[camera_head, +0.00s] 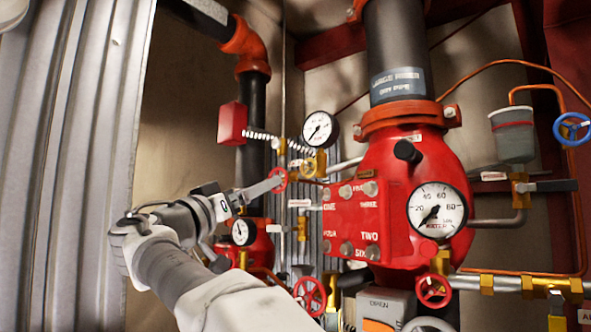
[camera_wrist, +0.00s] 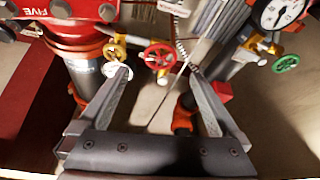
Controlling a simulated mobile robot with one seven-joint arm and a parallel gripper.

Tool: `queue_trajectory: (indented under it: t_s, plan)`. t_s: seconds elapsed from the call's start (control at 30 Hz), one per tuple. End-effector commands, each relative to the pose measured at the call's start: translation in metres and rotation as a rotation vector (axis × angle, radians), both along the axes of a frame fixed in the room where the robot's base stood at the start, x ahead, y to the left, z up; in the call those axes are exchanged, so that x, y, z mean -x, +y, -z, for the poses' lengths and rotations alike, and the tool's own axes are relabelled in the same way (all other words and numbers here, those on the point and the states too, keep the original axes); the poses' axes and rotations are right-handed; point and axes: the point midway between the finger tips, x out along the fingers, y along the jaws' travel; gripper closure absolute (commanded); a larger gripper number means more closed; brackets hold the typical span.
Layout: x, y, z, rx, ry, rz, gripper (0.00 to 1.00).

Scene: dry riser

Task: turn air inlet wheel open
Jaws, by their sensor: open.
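Several hand wheels are in view, and no readable label shows which is the air inlet wheel. A small red wheel (camera_head: 279,180) is at my gripper's tip in the head view. A red wheel (camera_wrist: 158,55) also shows in the wrist view, ahead of and between the fingertips. My gripper (camera_head: 268,185) reaches in from the left; in the wrist view its fingers (camera_wrist: 160,73) are spread apart with nothing between them. I cannot tell whether a finger touches the wheel.
The red valve body (camera_head: 400,190) with a large gauge (camera_head: 437,210) stands right of my gripper. Red wheels (camera_head: 310,295) (camera_head: 433,290) are lower down, a blue wheel (camera_head: 572,128) far right. A green wheel (camera_wrist: 285,63) is right in the wrist view. Corrugated metal (camera_head: 80,150) borders the left.

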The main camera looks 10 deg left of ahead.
Motion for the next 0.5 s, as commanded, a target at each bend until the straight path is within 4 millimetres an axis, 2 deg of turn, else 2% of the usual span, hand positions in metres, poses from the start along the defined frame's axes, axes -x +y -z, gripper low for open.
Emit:
queue_trajectory:
  t_s: [0.03, 0.2, 0.5]
  plan:
    - [-0.011, -0.006, -0.009, 0.001, 0.001, 0.005, 0.01]
    - [-0.039, -0.021, -0.022, 0.001, 0.002, 0.004, 0.01]
    - [-0.067, -0.034, -0.031, 0.000, 0.001, 0.001, 0.01]
